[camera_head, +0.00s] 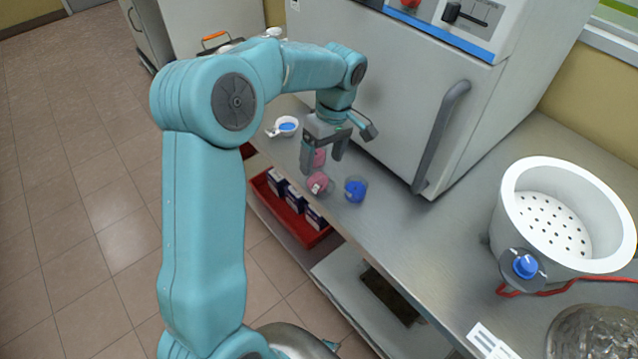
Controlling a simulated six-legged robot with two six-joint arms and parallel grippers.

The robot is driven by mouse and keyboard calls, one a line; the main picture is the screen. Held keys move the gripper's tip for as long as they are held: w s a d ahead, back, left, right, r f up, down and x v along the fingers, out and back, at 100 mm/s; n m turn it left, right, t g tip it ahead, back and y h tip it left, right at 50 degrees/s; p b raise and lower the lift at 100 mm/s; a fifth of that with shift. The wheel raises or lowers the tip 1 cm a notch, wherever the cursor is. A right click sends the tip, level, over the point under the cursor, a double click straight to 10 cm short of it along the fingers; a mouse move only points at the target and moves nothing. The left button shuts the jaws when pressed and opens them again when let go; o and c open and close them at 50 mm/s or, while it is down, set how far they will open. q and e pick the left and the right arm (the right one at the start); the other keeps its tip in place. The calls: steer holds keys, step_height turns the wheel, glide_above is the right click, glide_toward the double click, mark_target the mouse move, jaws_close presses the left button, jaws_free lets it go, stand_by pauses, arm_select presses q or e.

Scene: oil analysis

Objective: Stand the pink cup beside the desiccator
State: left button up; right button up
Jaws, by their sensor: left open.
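My left gripper (322,164) comes down over the bench, its fingers open and apart. A clear cup with pink contents (319,183) stands on the bench just below and in front of the fingers. More pink (319,158) shows between the fingers; I cannot tell whether it is a second cup. Nothing is visibly gripped. My right gripper is not in view.
A blue cup (356,189) stands right of the pink cup. A white dish with blue contents (286,125) is further back. A large oven (400,100) with a protruding handle (442,135) borders the bench. A domed glass piece (595,335) is front right. Bare bench lies left of the desiccator.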

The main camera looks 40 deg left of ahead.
mark_target(321, 176)
arm_select(q)
steer(key=f, duration=0.2)
steer(key=s+f, duration=0.1)
steer(key=f, duration=0.3)
steer(key=shift+s+d+f, duration=0.1)
steer(key=shift+s+d, duration=0.1)
steer(key=shift+d, duration=0.1)
steer(key=c, duration=1.2)
